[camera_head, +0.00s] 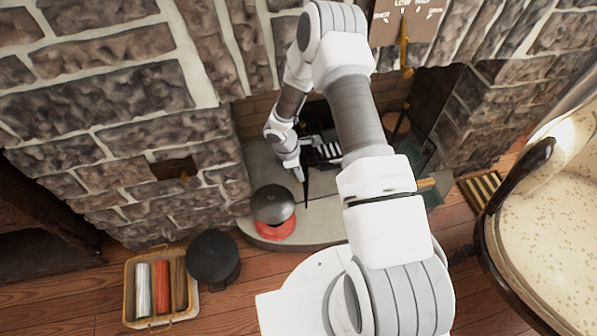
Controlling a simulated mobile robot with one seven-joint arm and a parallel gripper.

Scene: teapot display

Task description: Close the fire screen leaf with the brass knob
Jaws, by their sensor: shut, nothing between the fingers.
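My gripper (305,192) is dark and slim, pointing down over the front of the pale stone hearth. Its fingers are together and empty. A greenish, see-through panel in a dark frame, which looks like a fire screen leaf (428,158), stands at the right side of the fireplace opening, partly hidden by my arm. My gripper is well to the left of it, apart from it. A short yellow, brass-like piece (428,183) shows by its lower part; I cannot tell whether it is the knob. Any other leaf is hidden.
A grey-lidded pot with a red base (273,228) stands on the hearth (310,232), close left of my gripper. A cream armchair (545,225) fills the right.

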